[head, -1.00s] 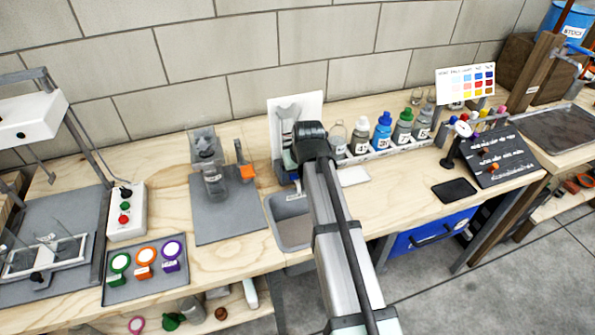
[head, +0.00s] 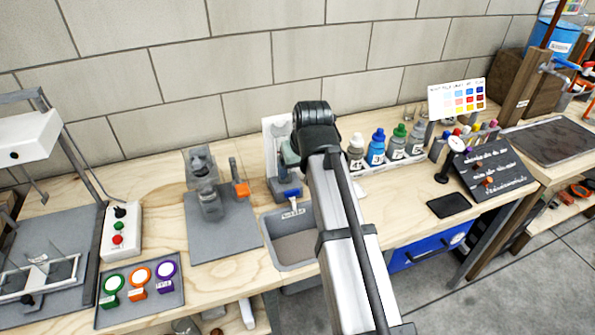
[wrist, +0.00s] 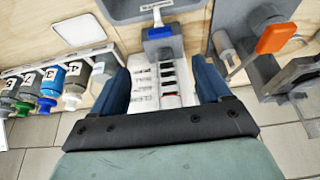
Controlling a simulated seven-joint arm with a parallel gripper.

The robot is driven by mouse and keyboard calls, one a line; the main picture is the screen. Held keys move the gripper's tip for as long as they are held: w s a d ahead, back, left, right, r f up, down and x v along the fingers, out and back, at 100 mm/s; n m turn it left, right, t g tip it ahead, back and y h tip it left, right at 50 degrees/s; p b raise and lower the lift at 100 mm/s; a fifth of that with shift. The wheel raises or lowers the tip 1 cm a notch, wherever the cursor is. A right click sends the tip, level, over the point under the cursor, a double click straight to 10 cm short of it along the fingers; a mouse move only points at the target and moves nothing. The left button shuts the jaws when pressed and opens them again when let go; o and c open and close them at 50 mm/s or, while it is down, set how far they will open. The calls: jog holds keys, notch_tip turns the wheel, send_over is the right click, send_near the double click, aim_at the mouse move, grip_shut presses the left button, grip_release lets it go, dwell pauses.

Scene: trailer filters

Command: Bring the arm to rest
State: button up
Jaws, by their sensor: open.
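My arm (head: 345,230) reaches up the middle of the head view, with its black joint (head: 316,125) in front of the wall. My gripper is mostly hidden behind it there. In the wrist view my gripper (wrist: 160,72) is open, its two dark blue fingers apart and nothing held between them. I cannot tell how far the fingertips are from the panel.
A grey bin (head: 277,245) sits at the bench's front edge, below the block. A grey plate with an orange-tipped fixture (head: 241,189) stands left. Numbered bottles (head: 376,150) line a rack right of my arm. A dark phone-like slab (head: 447,204) lies farther right. The brick wall closes the back.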

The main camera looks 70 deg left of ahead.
dwell(0.6)
